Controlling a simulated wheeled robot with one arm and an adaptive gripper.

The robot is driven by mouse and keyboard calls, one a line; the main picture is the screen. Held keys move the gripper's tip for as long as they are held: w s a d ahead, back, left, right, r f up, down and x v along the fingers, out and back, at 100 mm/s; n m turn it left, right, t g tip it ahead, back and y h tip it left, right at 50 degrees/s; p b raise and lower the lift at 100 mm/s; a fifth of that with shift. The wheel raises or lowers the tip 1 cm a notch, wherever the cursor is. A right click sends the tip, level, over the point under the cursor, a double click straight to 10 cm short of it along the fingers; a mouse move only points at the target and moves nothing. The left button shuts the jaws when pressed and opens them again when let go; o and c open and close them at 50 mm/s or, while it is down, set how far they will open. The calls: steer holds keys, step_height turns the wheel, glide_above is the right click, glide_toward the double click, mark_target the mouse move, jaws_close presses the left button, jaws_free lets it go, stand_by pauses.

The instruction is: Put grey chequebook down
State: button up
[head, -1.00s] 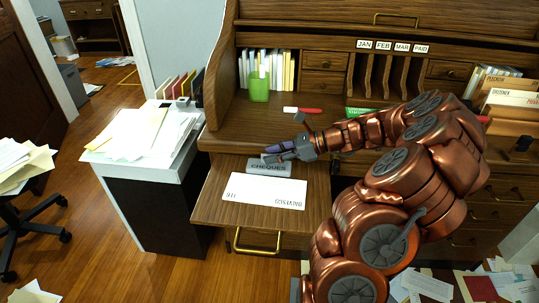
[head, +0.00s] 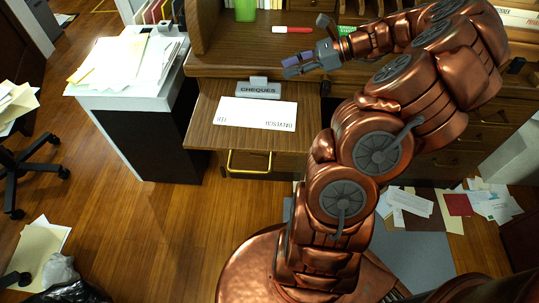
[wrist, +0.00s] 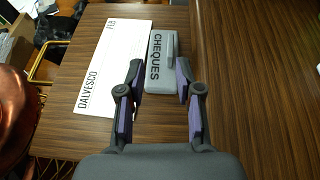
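The grey chequebook (head: 257,90), labelled CHEQUES, lies on the pulled-out wooden desk board (head: 205,128), just behind a white envelope (head: 256,113). In the wrist view the chequebook (wrist: 162,62) lies flat beside the envelope (wrist: 112,65), ahead of my gripper's fingers. My gripper (head: 290,67) is above and to the right of the chequebook in the head view. In the wrist view its purple-padded fingers (wrist: 160,108) are spread wide with nothing between them.
A red marker (head: 293,30) and a green cup (head: 244,10) stand or lie on the desk top behind. A paper-covered white cabinet (head: 125,65) is at the left. Papers (head: 415,205) litter the floor at the right. The board's front and left parts are bare.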

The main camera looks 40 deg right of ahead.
steer(key=s+a+n+g+h, duration=0.1)
steer(key=s+a+n+g, duration=0.2)
steer(key=a, duration=0.5)
steer(key=s+a+n+g, duration=0.1)
steer(key=a+n+g, duration=0.1)
steer(key=a+n, duration=0.45)
steer(key=s+a+n+g+h, duration=0.1)
steer(key=s+a+n+g, duration=0.15)
steer(key=a, duration=0.65)
steer(key=s+a+f+n+g+h, duration=0.2)
steer(key=s+n+h, duration=0.6)
steer(key=s+n, duration=0.5)
steer(key=s+f+g, duration=0.1)
steer(key=s, duration=0.2)
steer(key=shift+s+a, duration=0.2)
steer(key=shift+s, duration=0.1)
